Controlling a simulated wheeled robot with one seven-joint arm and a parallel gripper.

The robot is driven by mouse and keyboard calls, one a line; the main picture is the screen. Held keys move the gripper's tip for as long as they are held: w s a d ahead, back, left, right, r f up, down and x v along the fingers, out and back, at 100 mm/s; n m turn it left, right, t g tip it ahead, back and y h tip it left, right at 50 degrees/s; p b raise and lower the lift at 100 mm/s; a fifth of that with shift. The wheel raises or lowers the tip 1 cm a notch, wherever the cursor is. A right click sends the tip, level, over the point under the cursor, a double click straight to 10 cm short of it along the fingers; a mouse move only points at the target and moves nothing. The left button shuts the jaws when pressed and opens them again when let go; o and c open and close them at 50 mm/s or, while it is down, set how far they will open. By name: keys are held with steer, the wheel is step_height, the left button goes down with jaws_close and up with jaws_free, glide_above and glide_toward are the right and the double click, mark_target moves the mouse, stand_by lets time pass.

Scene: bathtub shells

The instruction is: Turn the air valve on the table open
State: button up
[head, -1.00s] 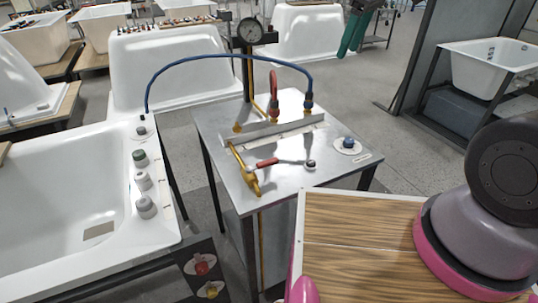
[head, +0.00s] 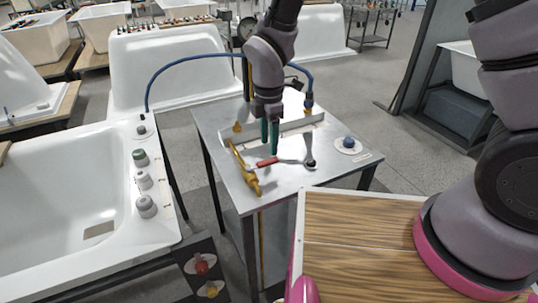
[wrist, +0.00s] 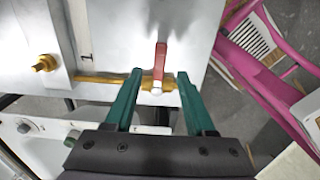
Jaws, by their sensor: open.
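The air valve is a red lever (head: 267,162) on a brass pipe (head: 240,160) along the left part of the metal table (head: 222,178). In the wrist view the red lever (wrist: 160,55) stands crosswise to the brass pipe (wrist: 100,79). My gripper (head: 270,149) points down over the table near the lever in the head view. In the wrist view its green fingers (wrist: 160,73) are apart, one on each side of the lever, with nothing gripped. I cannot tell whether they touch it.
A metal rod with a dark round end (head: 310,163) lies right of the lever. A blue knob (head: 349,142) sits farther right. A blue hose (head: 195,58) arches behind my arm, which partly hides the pressure gauge (head: 246,27). A white bathtub (head: 60,205) stands close left.

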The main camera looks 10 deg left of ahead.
mark_target(269, 160)
step_height(269, 160, down, 5)
steer(key=shift+f, duration=0.2)
jaws_close()
stand_by(1.5)
